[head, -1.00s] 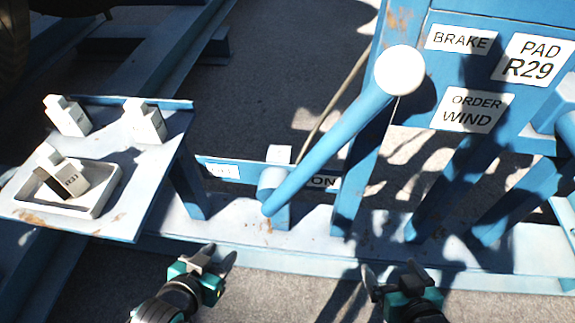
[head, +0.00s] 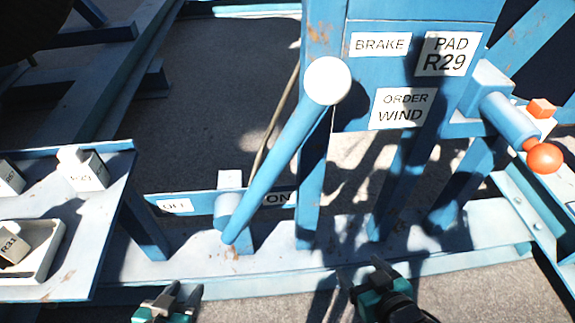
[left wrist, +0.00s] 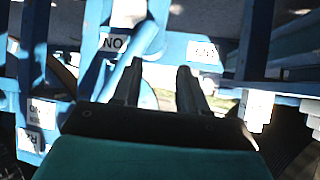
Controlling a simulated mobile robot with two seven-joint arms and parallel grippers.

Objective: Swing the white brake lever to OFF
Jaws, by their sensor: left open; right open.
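The brake lever is a blue bar (head: 282,150) with a white ball knob (head: 327,81) on its upper end. It leans up and right from its pivot, on the side of the ON label (head: 277,199). The OFF label (head: 175,205) is left of the pivot. My left gripper (head: 180,292) is open and empty, below and left of the lever's foot. My right gripper (head: 360,274) is open and empty, below and right of it. Neither touches the lever. In the left wrist view, my open fingers (left wrist: 157,70) point toward the rail with the upside-down labels.
A side table (head: 105,220) at left holds white pads and a tray (head: 45,277). An orange ball knob (head: 544,158) is at right. Blue posts flank the lever.

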